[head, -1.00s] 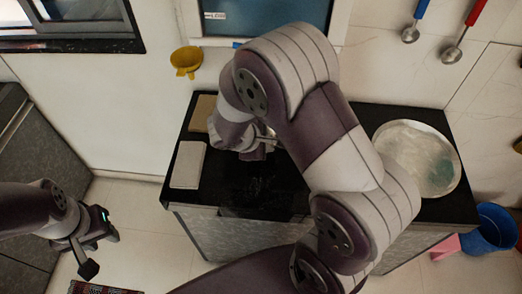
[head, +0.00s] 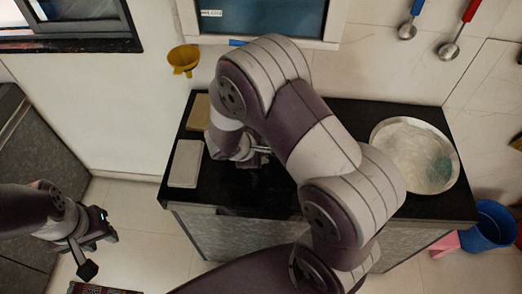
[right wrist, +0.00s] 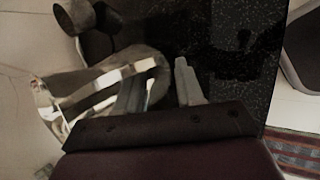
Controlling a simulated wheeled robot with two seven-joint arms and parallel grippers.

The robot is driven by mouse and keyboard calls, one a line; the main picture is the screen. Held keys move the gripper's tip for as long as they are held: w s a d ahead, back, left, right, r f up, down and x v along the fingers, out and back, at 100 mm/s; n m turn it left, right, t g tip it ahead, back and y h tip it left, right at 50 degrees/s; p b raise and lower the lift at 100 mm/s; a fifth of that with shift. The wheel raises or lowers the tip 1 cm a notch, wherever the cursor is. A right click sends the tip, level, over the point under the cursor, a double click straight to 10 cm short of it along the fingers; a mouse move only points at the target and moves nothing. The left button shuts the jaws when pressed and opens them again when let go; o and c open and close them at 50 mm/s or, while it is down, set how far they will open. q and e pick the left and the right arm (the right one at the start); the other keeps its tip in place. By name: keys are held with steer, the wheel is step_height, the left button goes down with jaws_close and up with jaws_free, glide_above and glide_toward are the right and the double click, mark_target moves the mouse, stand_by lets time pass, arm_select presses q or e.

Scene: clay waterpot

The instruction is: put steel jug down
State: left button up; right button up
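The shiny steel jug (right wrist: 60,98) shows at the left of the right wrist view, with its curved metal close against my right gripper (right wrist: 160,85). The gripper's two fingers stand apart. One finger shows behind or inside the curved metal, and a dark gap shows beside the other finger. In the head view my right gripper (head: 255,158) is low over the black counter (head: 250,190), and my arm hides most of the jug there. My left gripper (head: 100,253) is open and empty at the left, over the floor.
A pale slab (head: 186,163) and a brown slab (head: 199,112) lie on the counter's left. A round metal tray (head: 412,178) lies on its right. A yellow funnel (head: 184,58) hangs on the wall. A blue bucket (head: 488,228) stands on the floor at right.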

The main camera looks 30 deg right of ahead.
steer(key=p+v, duration=0.1)
steer(key=v, duration=1.1)
steer(key=s+d+m+g+y, duration=0.1)
steer(key=s+m+y, duration=0.5)
steer(key=m, duration=0.5)
steer(key=shift+s+d+r, duration=0.2)
steer(key=shift+s+d, duration=0.2)
steer(key=shift+s, duration=0.35)
steer(key=shift+w, duration=0.1)
